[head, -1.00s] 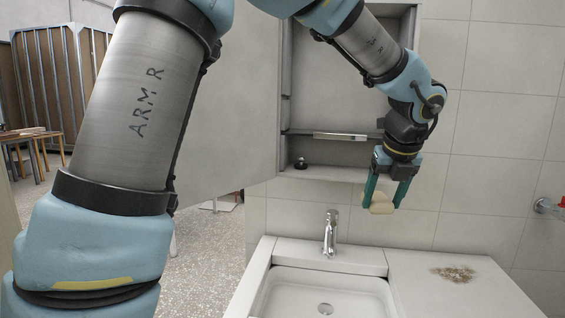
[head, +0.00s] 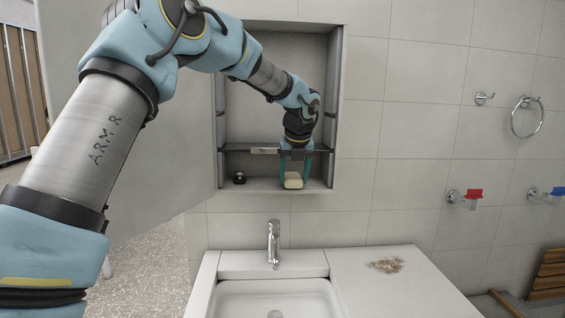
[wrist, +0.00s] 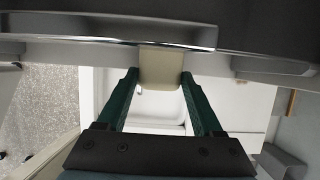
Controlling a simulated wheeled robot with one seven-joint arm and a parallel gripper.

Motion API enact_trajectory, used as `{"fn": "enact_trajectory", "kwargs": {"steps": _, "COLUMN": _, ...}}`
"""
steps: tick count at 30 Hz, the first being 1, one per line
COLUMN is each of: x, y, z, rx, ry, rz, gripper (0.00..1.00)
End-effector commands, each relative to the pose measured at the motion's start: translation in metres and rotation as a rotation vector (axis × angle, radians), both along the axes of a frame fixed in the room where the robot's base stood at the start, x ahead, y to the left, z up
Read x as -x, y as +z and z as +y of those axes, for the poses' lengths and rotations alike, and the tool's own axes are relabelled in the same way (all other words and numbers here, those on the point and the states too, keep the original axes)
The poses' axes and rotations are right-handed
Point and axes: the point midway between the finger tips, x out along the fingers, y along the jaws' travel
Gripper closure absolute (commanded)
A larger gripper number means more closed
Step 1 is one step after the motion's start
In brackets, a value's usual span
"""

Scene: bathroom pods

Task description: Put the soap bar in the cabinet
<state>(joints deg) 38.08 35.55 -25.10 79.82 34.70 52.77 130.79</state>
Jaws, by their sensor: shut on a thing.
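The soap bar (head: 293,181) is a pale cream block between the two green fingers of my gripper (head: 294,172). My gripper points down and is shut on the bar. In the head view the bar appears at the lower compartment of the open wall cabinet (head: 338,100), just above its floor; I cannot tell whether it touches. In the wrist view the soap bar (wrist: 161,68) sits between the fingertips, its far end close to a grey edge. The cabinet door (head: 150,130) stands open on the left, partly hidden by my arm.
A shelf (head: 235,148) crosses the cabinet above the lower compartment. A small black object (head: 239,178) stands on the cabinet floor to the left. Below are a sink (head: 270,295), a faucet (head: 273,243) and a counter (head: 410,285) with a brown patch (head: 386,266).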

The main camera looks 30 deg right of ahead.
Motion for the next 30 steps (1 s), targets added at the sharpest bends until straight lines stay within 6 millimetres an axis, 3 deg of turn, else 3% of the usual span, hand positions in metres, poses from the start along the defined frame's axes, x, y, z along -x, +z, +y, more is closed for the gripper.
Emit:
{"fn": "enact_trajectory", "kwargs": {"steps": 4, "x": -0.009, "y": 0.002, "z": -0.005, "rx": 0.000, "ry": -0.001, "rz": -0.001, "gripper": 0.91}}
{"fn": "enact_trajectory", "kwargs": {"steps": 10, "x": -0.040, "y": 0.002, "z": -0.019, "rx": 0.000, "ry": 0.001, "rz": 0.000, "gripper": 0.91}}
{"fn": "enact_trajectory", "kwargs": {"steps": 27, "x": -0.039, "y": -0.011, "z": -0.018, "rx": 0.000, "ry": 0.000, "rz": 0.001, "gripper": 0.91}}
{"fn": "enact_trajectory", "kwargs": {"steps": 28, "x": -0.039, "y": -0.011, "z": -0.018, "rx": 0.000, "ry": 0.000, "rz": 0.001, "gripper": 0.29}}
{"fn": "enact_trajectory", "kwargs": {"steps": 30, "x": -0.039, "y": -0.011, "z": -0.018, "rx": 0.000, "ry": 0.000, "rz": 0.000, "gripper": 0.21}}
